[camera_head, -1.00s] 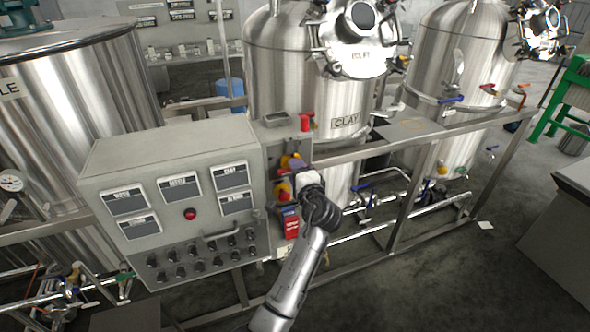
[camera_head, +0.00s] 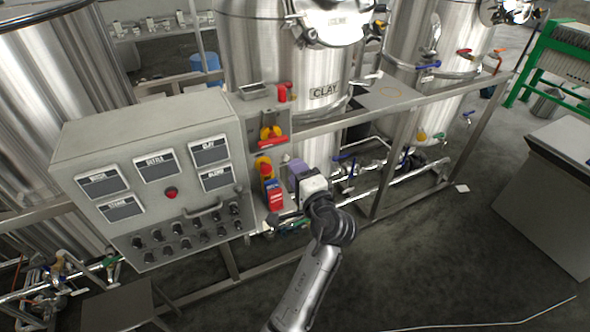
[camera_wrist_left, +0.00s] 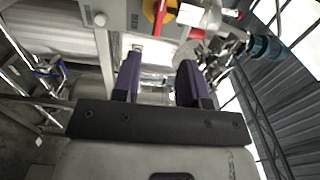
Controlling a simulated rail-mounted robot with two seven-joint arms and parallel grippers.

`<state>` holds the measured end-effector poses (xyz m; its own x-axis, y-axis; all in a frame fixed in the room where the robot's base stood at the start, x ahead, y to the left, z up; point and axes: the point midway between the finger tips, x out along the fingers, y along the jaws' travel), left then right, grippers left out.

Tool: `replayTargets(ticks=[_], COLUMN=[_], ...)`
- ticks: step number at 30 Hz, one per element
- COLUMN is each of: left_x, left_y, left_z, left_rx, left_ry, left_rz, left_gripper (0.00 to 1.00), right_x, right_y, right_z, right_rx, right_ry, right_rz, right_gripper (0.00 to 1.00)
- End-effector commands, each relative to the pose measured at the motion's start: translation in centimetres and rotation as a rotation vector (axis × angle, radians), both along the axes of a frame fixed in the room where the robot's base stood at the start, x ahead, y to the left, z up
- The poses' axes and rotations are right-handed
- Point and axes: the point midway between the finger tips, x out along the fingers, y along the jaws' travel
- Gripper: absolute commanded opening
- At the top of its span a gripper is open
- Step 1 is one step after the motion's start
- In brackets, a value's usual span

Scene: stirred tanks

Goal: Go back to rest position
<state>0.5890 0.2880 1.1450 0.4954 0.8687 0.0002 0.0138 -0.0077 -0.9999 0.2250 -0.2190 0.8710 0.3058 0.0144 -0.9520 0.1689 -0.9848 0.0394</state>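My left gripper (camera_head: 294,172) is just right of the control cabinet's side strip, its purple fingers partly hidden behind the white wrist. In the left wrist view the two purple fingers (camera_wrist_left: 158,68) stand apart with nothing held between them. The upper yellow and red rotary switch (camera_head: 271,135) on the strip is clear of the gripper. Below it are a yellow and red knob (camera_head: 265,168) and a blue and red box (camera_head: 273,195). A yellow and red switch (camera_wrist_left: 160,10) also shows at the top of the left wrist view. My right gripper is not in view.
The grey control cabinet (camera_head: 150,140) stands left of my arm. A steel tank labelled CLAY (camera_head: 275,65) rises behind, with a steel frame rail (camera_head: 400,115) and pipes in front. The dark floor at lower right is free. A grey block (camera_head: 550,180) stands at the right.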

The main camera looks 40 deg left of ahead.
Motion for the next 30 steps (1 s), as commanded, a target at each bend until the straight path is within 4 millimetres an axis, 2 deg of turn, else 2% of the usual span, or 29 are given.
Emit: replayTargets(ticks=[14, 19, 20, 24, 27, 30], left_x=[0.0, -0.1, -0.2, -0.1, -0.3, -0.6], left_y=[0.0, 0.1, 0.2, -0.4, -1.6, -3.1], left_z=[0.0, -0.2, -0.4, -2.6, -2.9, -2.2], left_rx=[-0.001, -0.058, -0.089, -0.405, -0.663, -0.907], left_ry=[-0.003, -0.081, -0.107, -0.263, -0.378, -0.474], left_rz=[0.000, 0.013, 0.021, 0.002, -0.033, -0.088], left_gripper=[0.39, 0.39, 0.39, 0.39, 0.39, 0.39], right_x=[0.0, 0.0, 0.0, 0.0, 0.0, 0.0], right_y=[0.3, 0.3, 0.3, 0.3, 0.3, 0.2], right_z=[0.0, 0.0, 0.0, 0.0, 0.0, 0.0], right_rx=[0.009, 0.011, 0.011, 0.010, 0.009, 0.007], right_ry=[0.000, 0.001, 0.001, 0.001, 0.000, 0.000], right_rz=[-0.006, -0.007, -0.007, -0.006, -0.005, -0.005], right_gripper=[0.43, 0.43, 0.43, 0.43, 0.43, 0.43])
